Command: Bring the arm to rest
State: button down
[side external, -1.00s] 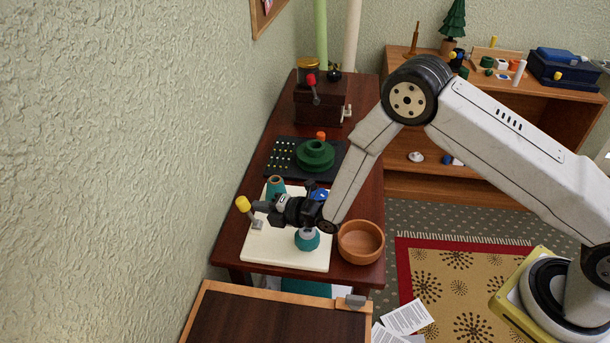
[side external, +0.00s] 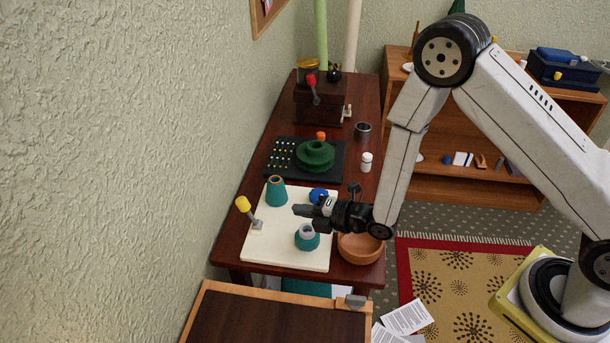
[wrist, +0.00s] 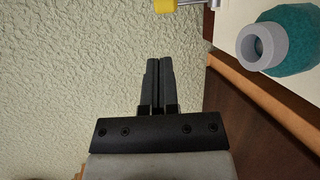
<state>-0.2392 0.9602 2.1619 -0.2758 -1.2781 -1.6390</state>
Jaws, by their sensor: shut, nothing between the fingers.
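My gripper (side external: 301,211) is shut and empty. It points left, in the air above the right part of a cream board on the table in the side external view. In the wrist view its two fingers (wrist: 158,65) lie together with nothing between them. My arm reaches in from the right, its elbow high. The cream board (side external: 262,256) carries a lever with a yellow knob (side external: 243,204), a teal cone (side external: 276,192), a teal piece with a grey ring top (side external: 307,238) and a blue piece (side external: 318,195).
A wooden bowl (side external: 362,249) stands right of the board, partly hidden by my wrist. Behind are a black panel with a green round piece (side external: 316,155), a white bottle (side external: 366,162), a grey cup (side external: 362,131) and a dark box (side external: 316,107). The wall is close on the left.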

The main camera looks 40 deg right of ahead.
jog(key=shift+s+d+r, duration=0.15)
jog(key=shift+s, duration=0.2)
jog(key=s+d+r+m+g+h, duration=0.4)
jog(key=d+r+m+g+h, duration=0.15)
jog(key=d+m, duration=0.7)
jog(key=s+d+r+m+g+h, duration=0.1)
jog(key=s+r+m+g, duration=0.1)
jog(key=s+m, duration=0.4)
jog(key=s+d+r+m+g, duration=0.2)
jog(key=s+m+g, duration=0.1)
jog(key=s+m, duration=0.3)
jog(key=shift+s+r+h, duration=0.15)
jog(key=shift+r+h, duration=0.2)
